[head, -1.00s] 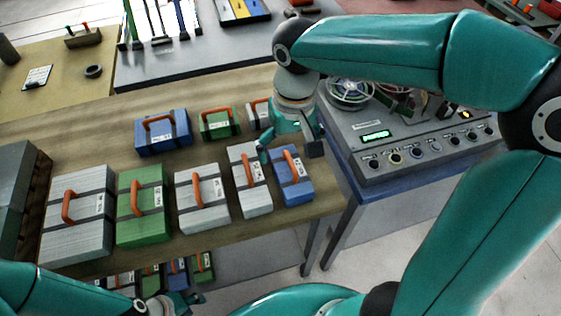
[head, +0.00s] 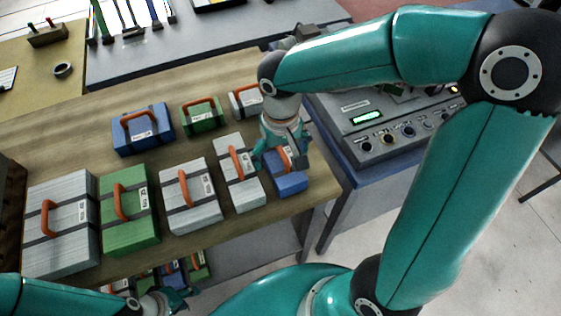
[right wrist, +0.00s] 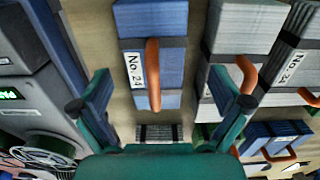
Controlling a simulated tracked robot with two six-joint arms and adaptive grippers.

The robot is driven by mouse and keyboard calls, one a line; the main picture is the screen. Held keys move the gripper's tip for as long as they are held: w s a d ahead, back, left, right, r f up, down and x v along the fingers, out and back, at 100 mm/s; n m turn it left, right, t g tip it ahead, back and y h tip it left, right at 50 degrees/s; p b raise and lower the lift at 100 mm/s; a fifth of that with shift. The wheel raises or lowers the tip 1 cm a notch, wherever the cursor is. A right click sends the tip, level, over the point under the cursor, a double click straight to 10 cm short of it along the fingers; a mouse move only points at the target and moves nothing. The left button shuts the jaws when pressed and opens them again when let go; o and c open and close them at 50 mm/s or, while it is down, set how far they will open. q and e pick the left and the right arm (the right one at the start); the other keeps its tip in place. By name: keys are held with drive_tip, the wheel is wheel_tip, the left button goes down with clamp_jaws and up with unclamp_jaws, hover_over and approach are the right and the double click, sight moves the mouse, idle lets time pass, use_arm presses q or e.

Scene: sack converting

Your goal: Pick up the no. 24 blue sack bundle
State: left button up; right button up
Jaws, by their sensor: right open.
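The no. 24 blue sack bundle (head: 290,185) lies at the right end of the front row on the wooden table, partly hidden by my right gripper. In the right wrist view the blue bundle (right wrist: 171,56) shows a white "No. 24" label, a dark strap and an orange handle (right wrist: 153,75). My right gripper (head: 279,158) is above this bundle, open and empty. In the right wrist view my right gripper (right wrist: 160,80) has one finger on each side of the handle, apart from it. My left gripper (head: 170,302) is low at the bottom edge, away from the bundle; its jaws are unclear.
A white bundle (head: 238,175) stands close to the left of the blue one, with more white and green bundles beyond. Behind are another blue bundle (head: 142,130), a green one (head: 203,117) and a small white one. A control console (head: 385,130) stands to the right.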

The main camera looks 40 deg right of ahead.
sight(283, 164)
drive_tip(key=f, duration=0.5)
drive_tip(key=shift+d+f, duration=0.1)
drive_tip(key=shift+d, duration=0.25)
drive_tip(key=c, duration=1.2)
drive_tip(key=shift+c, duration=0.2)
drive_tip(key=shift+w+r, duration=0.1)
drive_tip(key=shift+r, duration=0.1)
